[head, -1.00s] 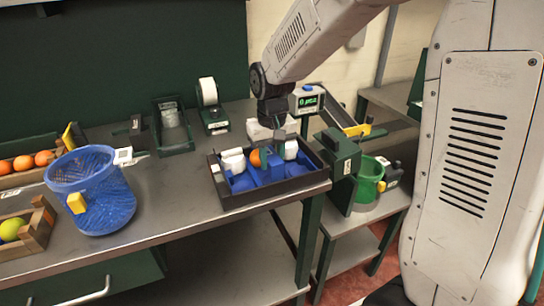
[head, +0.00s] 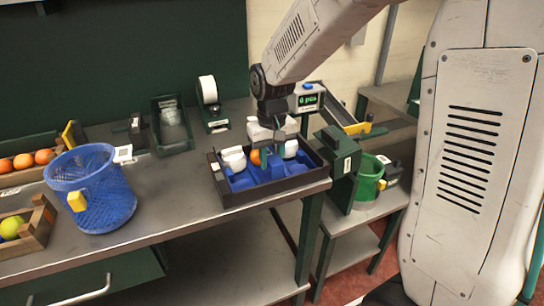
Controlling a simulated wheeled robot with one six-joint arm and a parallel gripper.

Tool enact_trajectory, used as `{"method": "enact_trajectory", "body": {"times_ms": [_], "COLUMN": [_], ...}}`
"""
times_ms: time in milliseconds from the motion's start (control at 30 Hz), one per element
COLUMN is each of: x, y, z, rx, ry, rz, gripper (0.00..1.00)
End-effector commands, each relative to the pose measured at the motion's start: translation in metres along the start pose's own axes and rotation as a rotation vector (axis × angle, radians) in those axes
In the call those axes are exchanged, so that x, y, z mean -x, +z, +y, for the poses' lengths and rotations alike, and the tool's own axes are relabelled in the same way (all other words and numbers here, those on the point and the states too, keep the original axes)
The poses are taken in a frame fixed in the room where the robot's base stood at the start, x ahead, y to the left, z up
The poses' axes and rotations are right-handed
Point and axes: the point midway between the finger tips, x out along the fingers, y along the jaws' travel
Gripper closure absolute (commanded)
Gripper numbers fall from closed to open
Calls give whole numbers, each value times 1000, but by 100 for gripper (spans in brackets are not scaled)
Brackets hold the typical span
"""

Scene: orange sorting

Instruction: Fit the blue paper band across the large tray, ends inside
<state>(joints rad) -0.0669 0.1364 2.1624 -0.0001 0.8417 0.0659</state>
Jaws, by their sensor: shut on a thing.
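The large tray (head: 232,199) is dark, with blue lining inside, and stands near the right end of the bench. An orange (head: 255,157) and white wrapped or rounded things (head: 233,158) show in it. My gripper (head: 272,153) points down over the tray's middle and is shut on the blue paper band (head: 274,168). The band is low, within the tray's outline. My fingers and the blue lining blend with it, so I cannot tell where its ends sit.
A blue mesh basket (head: 105,200) stands left of the tray. Crates of oranges (head: 23,161) and of a yellow-green ball (head: 12,227) are at the far left. A tape roll (head: 208,90) is behind. A green bucket (head: 369,180) and a counter display (head: 308,99) are right.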

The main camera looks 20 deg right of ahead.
Motion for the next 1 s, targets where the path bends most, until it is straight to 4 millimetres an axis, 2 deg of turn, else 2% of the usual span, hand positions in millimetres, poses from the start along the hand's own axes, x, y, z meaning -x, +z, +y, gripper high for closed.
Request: {"method": "enact_trajectory", "body": {"times_ms": [433, 467, 533, 567, 733, 767, 800, 833, 1000], "x": [-5, -5, -5, -5, -5, -5, -5, -5, -5], "y": [0, 0, 0, 0, 0, 0, 0, 0, 0], "z": [0, 0, 0, 0, 0, 0, 0, 0, 0], "rx": [0, 0, 0, 0, 0, 0, 0, 0, 0], "ry": [0, 0, 0, 0, 0, 0, 0, 0, 0], "rz": [-1, -1, -1, -1, -1, -1, -1, -1, -1], "gripper": [90, 66, 46, 43, 43, 40, 29, 25, 25]}}
